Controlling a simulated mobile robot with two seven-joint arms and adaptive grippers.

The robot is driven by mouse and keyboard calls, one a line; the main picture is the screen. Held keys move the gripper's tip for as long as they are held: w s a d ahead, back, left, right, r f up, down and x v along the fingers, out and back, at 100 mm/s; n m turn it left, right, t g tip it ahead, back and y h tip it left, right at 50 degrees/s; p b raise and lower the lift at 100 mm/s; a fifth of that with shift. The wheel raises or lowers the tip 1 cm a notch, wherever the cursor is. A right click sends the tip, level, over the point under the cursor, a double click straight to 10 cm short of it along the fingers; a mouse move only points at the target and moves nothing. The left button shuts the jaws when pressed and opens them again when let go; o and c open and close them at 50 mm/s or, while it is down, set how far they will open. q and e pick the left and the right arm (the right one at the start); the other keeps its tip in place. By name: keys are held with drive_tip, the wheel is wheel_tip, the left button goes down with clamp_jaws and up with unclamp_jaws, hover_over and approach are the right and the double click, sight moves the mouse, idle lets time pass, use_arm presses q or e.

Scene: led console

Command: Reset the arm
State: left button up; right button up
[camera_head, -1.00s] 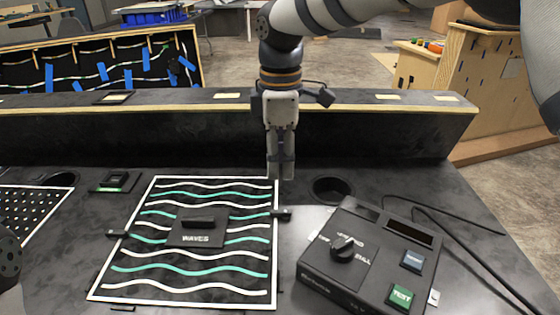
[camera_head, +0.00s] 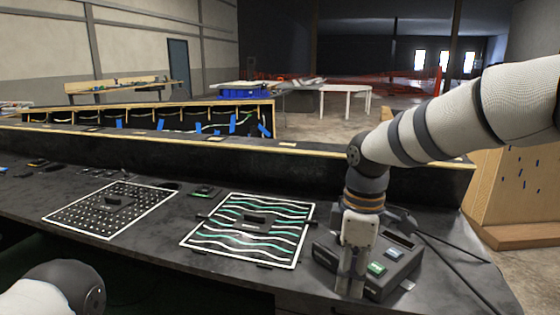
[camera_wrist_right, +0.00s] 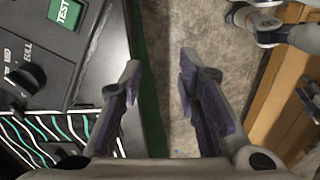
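My right gripper (camera_head: 350,290) points down at the front left of the black console box (camera_head: 408,262) in the head view.
A wavy-line panel (camera_head: 210,244) and a dotted panel (camera_head: 75,216) lie on the dark table (camera_head: 140,238). A low black wall (camera_head: 330,177) runs along the back. Black cables trail right of the console. A wooden unit (camera_head: 510,190) stands at right.

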drive_tip(key=s+f+m+g+y, duration=0.1)
drive_tip(key=s+f+m, duration=0.2)
drive_tip(key=s+f, duration=0.55)
drive_tip(key=s+f+m, duration=0.2)
drive_tip(key=s+f, duration=0.2)
drive_tip(key=f, duration=0.9)
use_arm(q)
drive_tip(key=w, duration=0.1)
drive_tip(key=w+r+p, duration=0.1)
drive_tip(key=w, duration=0.1)
drive_tip(key=shift+r+t, duration=0.2)
drive_tip(key=shift+t, duration=0.1)
use_arm(e)
drive_tip(key=s+d+f+m, duration=0.1)
drive_tip(key=s+d+m, duration=0.2)
drive_tip(key=s, duration=0.6)
drive_tip(key=s+d+f+m+h, duration=0.1)
drive_tip(key=s+d+f+m, duration=0.1)
drive_tip(key=s, duration=0.8)
drive_tip(key=s+d+f+m+g, duration=0.1)
drive_tip(key=s+d+m, duration=0.3)
drive_tip(key=s, duration=0.5)
drive_tip(key=shift+s+d+f+m, duration=0.2)
drive_tip(key=shift+d+f+m, duration=0.1)
drive_tip(key=shift+m, duration=0.1)
use_arm(q)
drive_tip(key=shift+f, duration=0.1)
